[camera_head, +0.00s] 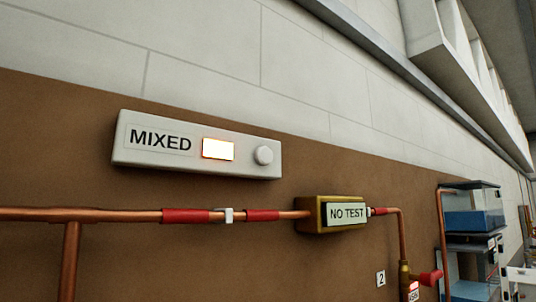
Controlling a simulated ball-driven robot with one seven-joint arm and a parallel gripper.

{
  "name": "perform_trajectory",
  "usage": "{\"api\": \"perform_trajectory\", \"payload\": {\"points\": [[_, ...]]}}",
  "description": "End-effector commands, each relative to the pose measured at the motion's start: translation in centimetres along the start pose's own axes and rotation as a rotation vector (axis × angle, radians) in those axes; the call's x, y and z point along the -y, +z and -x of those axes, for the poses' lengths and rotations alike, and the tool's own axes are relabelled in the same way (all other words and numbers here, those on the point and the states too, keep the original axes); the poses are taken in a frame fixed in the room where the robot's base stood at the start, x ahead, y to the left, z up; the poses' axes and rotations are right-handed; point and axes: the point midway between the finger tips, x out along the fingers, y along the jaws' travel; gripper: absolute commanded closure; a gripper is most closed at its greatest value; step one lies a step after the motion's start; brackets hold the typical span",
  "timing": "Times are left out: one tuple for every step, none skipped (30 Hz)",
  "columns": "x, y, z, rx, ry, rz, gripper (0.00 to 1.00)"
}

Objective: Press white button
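The white button (264,155) is a small round knob on the right end of a pale box (200,172) fixed to the wall. The box carries the label "MIXED" (160,139) at its left and a bright, lit white rectangle with an orange edge (218,149) in the middle. The button stands out from the box's face and nothing covers it. My gripper is not in view.
A copper pipe (100,215) with red bands runs along the brown wall below the box. It meets a brass box (312,213) labelled "NO TEST". A red-handled valve (431,278) and shelved containers (473,208) stand at the right.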

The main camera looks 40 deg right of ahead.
Motion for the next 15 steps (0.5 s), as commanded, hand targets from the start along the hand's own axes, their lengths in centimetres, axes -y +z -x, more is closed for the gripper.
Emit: {"api": "perform_trajectory", "payload": {"points": [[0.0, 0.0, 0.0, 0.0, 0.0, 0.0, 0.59], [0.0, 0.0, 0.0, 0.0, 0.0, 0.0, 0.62], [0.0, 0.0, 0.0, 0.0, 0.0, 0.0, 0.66], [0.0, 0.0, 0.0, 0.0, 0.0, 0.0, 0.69], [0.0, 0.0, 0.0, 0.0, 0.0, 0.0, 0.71], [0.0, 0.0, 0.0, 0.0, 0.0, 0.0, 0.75], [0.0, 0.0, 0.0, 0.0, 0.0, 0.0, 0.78], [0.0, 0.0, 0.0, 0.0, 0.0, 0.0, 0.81], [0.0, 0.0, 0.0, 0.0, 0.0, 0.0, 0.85], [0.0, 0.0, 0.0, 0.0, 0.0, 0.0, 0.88], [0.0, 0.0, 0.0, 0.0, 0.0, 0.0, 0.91], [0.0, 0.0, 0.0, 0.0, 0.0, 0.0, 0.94], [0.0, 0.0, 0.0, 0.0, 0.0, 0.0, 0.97], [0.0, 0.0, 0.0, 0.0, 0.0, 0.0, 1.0], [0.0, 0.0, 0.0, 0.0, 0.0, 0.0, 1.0]]}}
